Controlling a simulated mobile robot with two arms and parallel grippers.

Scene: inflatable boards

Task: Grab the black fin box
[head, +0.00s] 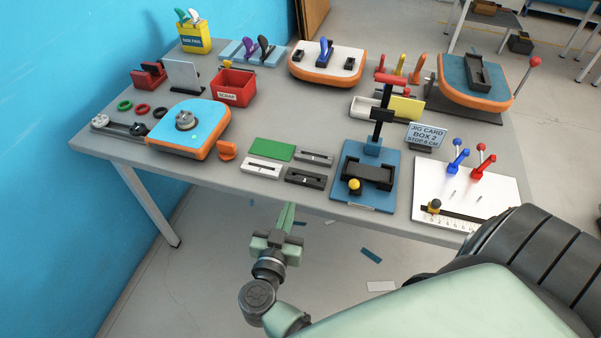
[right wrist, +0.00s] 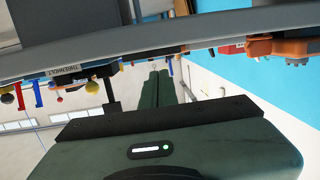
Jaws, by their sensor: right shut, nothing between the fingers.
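The black fin box (head: 305,177), a flat dark rectangle with a slot, lies on the grey table near its front edge. A dark grey slotted box (head: 314,157) lies just behind it, and a white slotted box (head: 264,168) lies to its left. My right gripper (head: 287,212) is in front of the table edge, apart from the black box and a little left of it. Its fingers are together and empty, pointing toward the table. In the right wrist view the shut fingers (right wrist: 160,85) show below the table edge; I cannot make out the black box there. My left gripper is out of view.
The table's front edge (head: 220,184) lies between my right gripper and the boxes. A green pad (head: 272,149) lies behind the white box. A blue press fixture (head: 364,195) stands close on the right. An orange-edged blue board (head: 190,130) is on the left.

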